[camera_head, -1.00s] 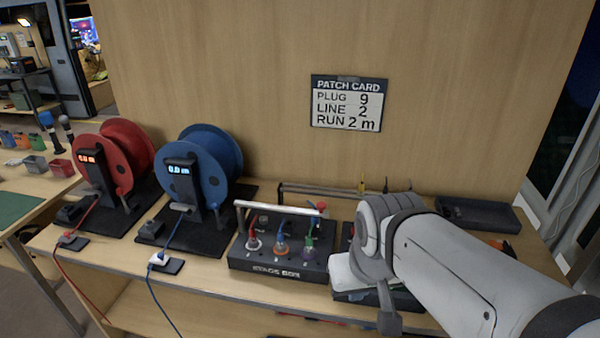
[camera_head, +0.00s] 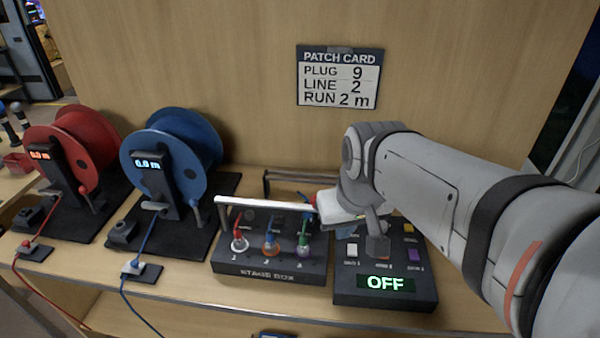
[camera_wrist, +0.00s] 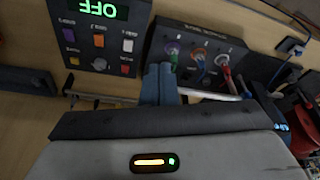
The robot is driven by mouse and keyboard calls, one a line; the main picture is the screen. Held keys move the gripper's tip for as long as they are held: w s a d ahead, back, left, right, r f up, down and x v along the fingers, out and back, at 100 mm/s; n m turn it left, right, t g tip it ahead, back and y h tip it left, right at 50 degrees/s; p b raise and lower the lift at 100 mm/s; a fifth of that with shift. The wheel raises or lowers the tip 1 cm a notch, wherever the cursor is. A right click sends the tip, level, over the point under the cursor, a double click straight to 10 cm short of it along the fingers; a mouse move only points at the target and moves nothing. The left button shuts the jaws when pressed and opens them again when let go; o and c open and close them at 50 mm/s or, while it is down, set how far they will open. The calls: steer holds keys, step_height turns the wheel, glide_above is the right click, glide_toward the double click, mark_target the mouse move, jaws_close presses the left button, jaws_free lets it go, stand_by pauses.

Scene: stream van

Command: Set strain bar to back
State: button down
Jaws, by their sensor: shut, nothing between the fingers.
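The stage box (camera_head: 272,268) stands on the bench with its lettered side facing me. The pale strain bar (camera_head: 265,206) runs level above and behind its row of numbered plugs. In the upside-down wrist view the bar (camera_wrist: 212,95) lies on the far side of the plugs from the label. My gripper (camera_wrist: 158,78) is shut and empty, its fingertips close to one end of the bar. I cannot tell whether they touch it.
A control box (camera_head: 385,291) reading OFF stands close right of the stage box, partly under my wrist. Blue (camera_head: 170,155) and red (camera_head: 72,150) cable reels stand to the left. A dark rail (camera_head: 285,175) is behind. A patch card (camera_head: 340,77) hangs on the back panel.

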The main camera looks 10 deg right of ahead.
steer(key=w+d+n+b, duration=0.1)
steer(key=w+b, duration=0.3)
steer(key=w, duration=0.7)
steer(key=shift+w+d+f+b, duration=0.15)
steer(key=shift+d+b, duration=0.2)
steer(key=shift+d, duration=0.1)
steer(key=w+a+f, duration=0.1)
steer(key=w+f, duration=0.6)
steer(key=f, duration=0.3)
steer(key=shift+p, duration=0.45)
steer(key=shift+f, duration=0.1)
